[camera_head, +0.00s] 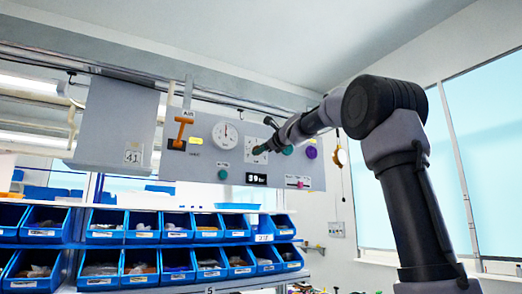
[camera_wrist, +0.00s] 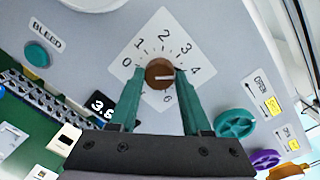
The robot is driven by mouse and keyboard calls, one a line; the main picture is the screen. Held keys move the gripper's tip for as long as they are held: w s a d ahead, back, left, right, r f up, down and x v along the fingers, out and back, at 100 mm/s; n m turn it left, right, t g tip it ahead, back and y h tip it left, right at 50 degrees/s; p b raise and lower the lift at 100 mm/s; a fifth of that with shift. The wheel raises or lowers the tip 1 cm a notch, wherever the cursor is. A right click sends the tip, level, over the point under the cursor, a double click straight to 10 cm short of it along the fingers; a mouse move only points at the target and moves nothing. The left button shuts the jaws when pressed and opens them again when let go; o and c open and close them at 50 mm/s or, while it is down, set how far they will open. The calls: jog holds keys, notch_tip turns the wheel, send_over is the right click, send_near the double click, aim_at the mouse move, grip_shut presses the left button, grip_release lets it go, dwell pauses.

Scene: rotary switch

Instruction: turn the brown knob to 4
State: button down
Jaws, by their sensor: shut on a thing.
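The brown knob (camera_wrist: 160,72) sits at the centre of a white diamond dial plate (camera_wrist: 158,28) with printed numbers including 0, 1, 2, 3, 4 and 6. A pale line on the knob lies nearly level in the wrist view, its right end near the 4 side; its exact reading is hard to tell. My gripper (camera_wrist: 161,74) has its two green fingers on either side of the knob, shut on it. In the head view my gripper (camera_head: 268,147) is at the dial plate (camera_head: 254,150) on the grey panel, and the knob is hidden there.
Close by on the panel are a green BLEED button (camera_wrist: 38,54), a green knob (camera_wrist: 234,123), a purple knob (camera_wrist: 264,159) and a small display (camera_wrist: 101,104). A round gauge (camera_head: 225,135) and orange handle (camera_head: 181,128) are further left. Blue bins (camera_head: 103,228) stand below.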

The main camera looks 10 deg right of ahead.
jog(key=shift+f, duration=0.15)
dwell(0.3)
jog(key=shift+c, duration=1.8)
grip_release()
jog(key=v, duration=1)
jog(key=shift+s+d, duration=0.2)
jog(key=shift+s, duration=0.15)
